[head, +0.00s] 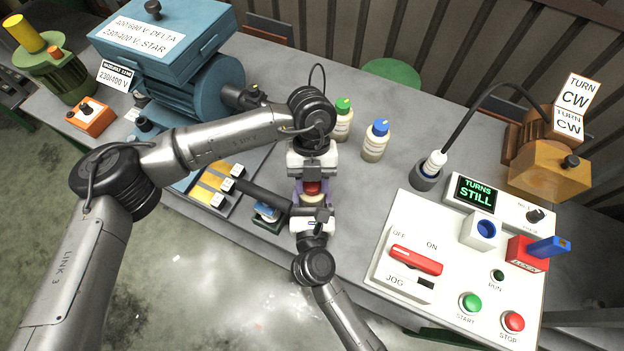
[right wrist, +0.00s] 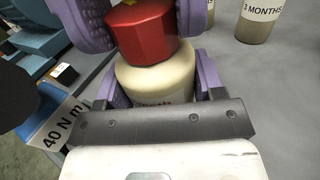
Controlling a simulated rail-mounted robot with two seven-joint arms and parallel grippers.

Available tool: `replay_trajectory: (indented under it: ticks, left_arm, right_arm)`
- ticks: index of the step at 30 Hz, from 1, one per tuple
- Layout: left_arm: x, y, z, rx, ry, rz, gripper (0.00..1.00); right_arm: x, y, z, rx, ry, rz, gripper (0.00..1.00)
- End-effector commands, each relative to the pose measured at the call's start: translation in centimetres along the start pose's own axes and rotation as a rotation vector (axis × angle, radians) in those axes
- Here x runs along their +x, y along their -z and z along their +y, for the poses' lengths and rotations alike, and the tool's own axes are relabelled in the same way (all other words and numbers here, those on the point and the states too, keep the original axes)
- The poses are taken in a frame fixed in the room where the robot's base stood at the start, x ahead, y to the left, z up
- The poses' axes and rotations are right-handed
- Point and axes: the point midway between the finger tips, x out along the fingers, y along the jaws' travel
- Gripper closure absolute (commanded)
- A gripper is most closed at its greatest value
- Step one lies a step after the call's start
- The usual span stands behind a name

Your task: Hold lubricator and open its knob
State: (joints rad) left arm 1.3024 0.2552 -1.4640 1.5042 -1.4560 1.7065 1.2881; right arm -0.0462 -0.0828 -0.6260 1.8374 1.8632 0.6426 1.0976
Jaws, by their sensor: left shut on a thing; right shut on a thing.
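The lubricator has a cream body (head: 312,199) and a red faceted knob (head: 312,187), both held between my two grippers. In the right wrist view the cream body (right wrist: 155,84) and red knob (right wrist: 143,35) are close up. My left gripper (head: 312,183) reaches from above, its purple fingers shut on the red knob. My right gripper (head: 311,202) reaches from below, its purple fingers on both sides of the cream body. The knob sits on top of the body. Fingers hide parts of both.
A control box (head: 385,285) with a red switch and buttons stands at the right. A green-capped bottle (head: 343,122) and a blue-capped bottle (head: 376,142) stand behind. A blue motor (head: 200,95) and a tool tray (head: 190,197) are at the left.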

Motion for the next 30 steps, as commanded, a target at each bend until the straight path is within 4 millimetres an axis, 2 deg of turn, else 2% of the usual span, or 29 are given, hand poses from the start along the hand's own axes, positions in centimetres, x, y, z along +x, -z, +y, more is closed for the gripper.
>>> replay_trajectory:
  ticks: [9, 19, 20, 27, 30]
  left_arm:
    - [-0.06, -0.02, -0.03, -0.244, 0.102, -0.001, 0.83]
    - [-0.07, -0.02, -0.06, -0.261, 0.109, 0.0, 0.83]
    - [-0.07, -0.02, -0.06, -0.261, 0.109, 0.0, 0.59]
    - [-0.05, -0.01, -0.06, -0.26, 0.108, 0.0, 0.36]
    - [-0.04, -0.01, -0.07, -0.259, 0.108, 0.0, 0.34]
  right_arm:
    - [-0.01, 0.02, -0.01, 0.001, 0.0, 0.001, 0.77]
    - [-0.01, 0.03, -0.01, 0.0, 0.0, 0.001, 0.77]
    - [-0.01, 0.03, -0.01, 0.0, 0.0, 0.001, 0.77]
    - [-0.01, 0.03, -0.01, 0.0, 0.0, 0.001, 0.77]
    - [-0.01, 0.03, -0.02, 0.0, 0.0, 0.001, 0.77]
